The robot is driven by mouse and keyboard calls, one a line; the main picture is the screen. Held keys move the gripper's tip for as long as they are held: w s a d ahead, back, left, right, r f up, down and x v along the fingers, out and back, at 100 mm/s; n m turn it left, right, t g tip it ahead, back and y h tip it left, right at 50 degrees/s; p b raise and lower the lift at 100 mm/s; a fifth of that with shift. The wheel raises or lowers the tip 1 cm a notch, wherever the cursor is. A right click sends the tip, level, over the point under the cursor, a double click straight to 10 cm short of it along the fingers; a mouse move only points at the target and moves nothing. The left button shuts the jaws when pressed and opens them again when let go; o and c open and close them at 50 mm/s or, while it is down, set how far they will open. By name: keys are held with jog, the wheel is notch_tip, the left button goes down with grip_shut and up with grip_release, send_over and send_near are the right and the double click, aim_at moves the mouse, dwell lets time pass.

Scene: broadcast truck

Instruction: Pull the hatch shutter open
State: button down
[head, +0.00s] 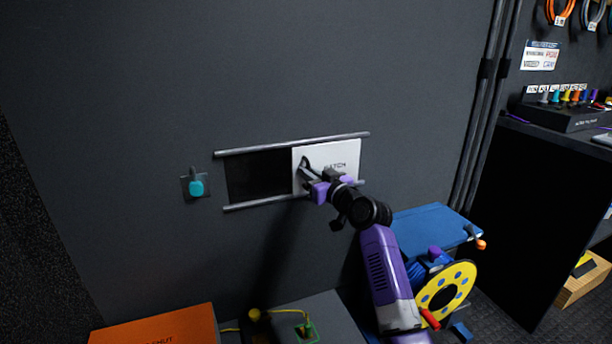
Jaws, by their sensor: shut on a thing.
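The hatch shutter (342,153) is a white panel lettered "HATCH". It sits between an upper rail (290,144) and a lower rail (262,202) on the dark wall. It covers the right part between the rails, and a dark opening (258,177) shows on its left. My gripper (309,174) is at the shutter's left side, shut on its dark handle (304,163). My gripper and arm hide the shutter's lower part and some of the lower rail.
A teal knob (196,187) is on the wall left of the opening. Below are an orange case (160,328), a grey box with a yellow cable, a blue case (425,230) and a yellow cable reel (460,282). Vertical pipes (487,100) and a desk stand right.

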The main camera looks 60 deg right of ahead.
jog(key=c, duration=1.8)
grip_release()
jog(key=shift+p+v, duration=1)
jog(key=shift+v, duration=2.95)
